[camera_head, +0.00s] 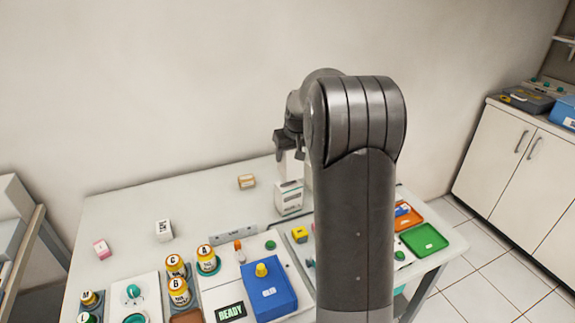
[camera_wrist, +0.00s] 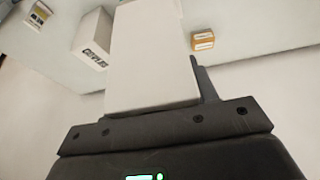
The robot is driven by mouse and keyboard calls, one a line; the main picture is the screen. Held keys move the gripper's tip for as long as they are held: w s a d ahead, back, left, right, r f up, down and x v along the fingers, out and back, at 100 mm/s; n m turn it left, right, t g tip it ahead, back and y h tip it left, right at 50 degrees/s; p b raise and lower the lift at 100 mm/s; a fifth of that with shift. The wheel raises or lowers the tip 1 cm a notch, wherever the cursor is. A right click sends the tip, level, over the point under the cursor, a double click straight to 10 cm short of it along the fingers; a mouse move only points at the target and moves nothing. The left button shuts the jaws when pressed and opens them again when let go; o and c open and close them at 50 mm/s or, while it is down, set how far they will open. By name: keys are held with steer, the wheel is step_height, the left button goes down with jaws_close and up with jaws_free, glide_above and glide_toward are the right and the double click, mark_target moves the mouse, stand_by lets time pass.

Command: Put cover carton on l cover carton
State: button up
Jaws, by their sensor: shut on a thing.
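A white carton (camera_wrist: 150,55) is held in my gripper (camera_wrist: 155,100), filling the middle of the wrist view. One dark finger shows at its right side; the other finger is hidden. In the head view my gripper (camera_head: 288,148) is above the back of the table, partly hidden by my arm. Another white carton (camera_head: 289,198) stands on the table just below it. This carton, lettered "COVERS", also shows in the wrist view (camera_wrist: 93,37), left of the held carton.
A small orange-and-white box (camera_head: 246,181) stands left of the standing carton. A grey label bar (camera_head: 233,237), bottles and a blue box (camera_head: 268,287) occupy the front. Green tray (camera_head: 424,239) lies at right. The back left table is mostly clear.

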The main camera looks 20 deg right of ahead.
steer(key=shift+w+a+f, duration=0.25)
steer(key=shift+f, duration=1.95)
steer(key=shift+f, duration=0.1)
steer(key=o, duration=1)
